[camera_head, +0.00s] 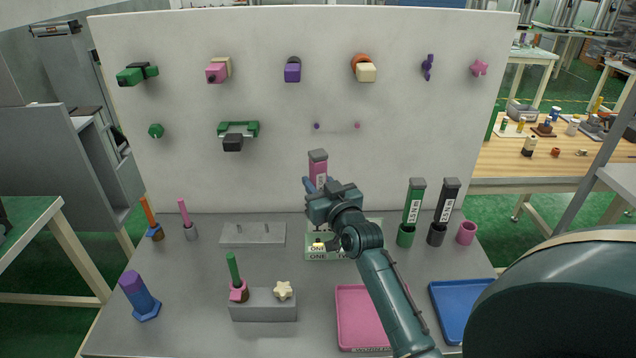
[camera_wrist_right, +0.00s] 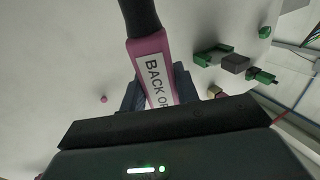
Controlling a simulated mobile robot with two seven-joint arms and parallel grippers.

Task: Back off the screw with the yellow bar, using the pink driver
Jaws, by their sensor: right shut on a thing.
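The pink driver (camera_head: 318,165) stands roughly upright in my right gripper (camera_head: 318,189), in front of the white board. The right wrist view shows its pink body (camera_wrist_right: 150,62) between the two fingers, with a white label reading "BACK O..." and a dark end pointing away. A green plate (camera_head: 343,257) with white labels lies on the table below the gripper; "ONE" is readable. A small pale yellow piece (camera_head: 318,243) shows on it, but whether this is the screw's bar I cannot tell. My right arm hides the plate's right part. My left gripper is not in view.
A green driver (camera_head: 414,195) and a black driver (camera_head: 448,196) stand in cups to the right, beside an empty-looking pink cup (camera_head: 466,233). A pink tray (camera_head: 352,311) and a blue tray (camera_head: 447,301) lie in front. A grey block (camera_head: 262,308) stands front left.

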